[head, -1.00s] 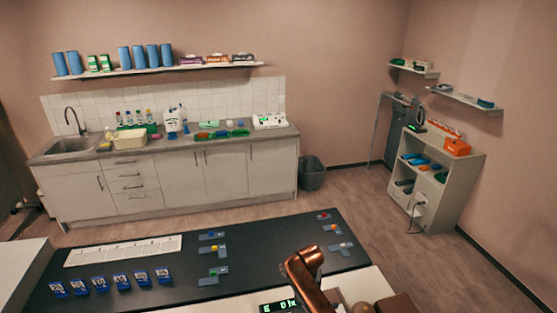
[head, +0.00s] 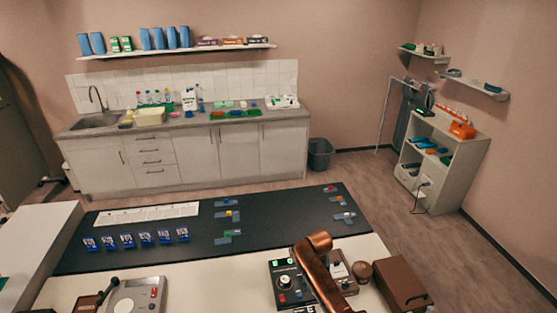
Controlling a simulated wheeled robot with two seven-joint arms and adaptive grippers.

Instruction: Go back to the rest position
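Neither of my grippers shows in the head view. A bent copper-coloured arm-like part (head: 315,262) rises from the bottom edge, right of the middle, over the near bench. I cannot tell whether it is a link of mine, and no fingers show on it. The near bench has a dark mat (head: 285,222) with a white strip (head: 147,215), several blue-and-white packets (head: 126,241) and small grey pieces with coloured dots (head: 228,237).
A control box with dials (head: 286,284), a brown box (head: 403,287) and a grey device (head: 135,297) stand on the bench's near side. A sink counter (head: 185,124) lines the back wall. A bin (head: 320,154) and shelf unit (head: 447,172) stand beyond open floor.

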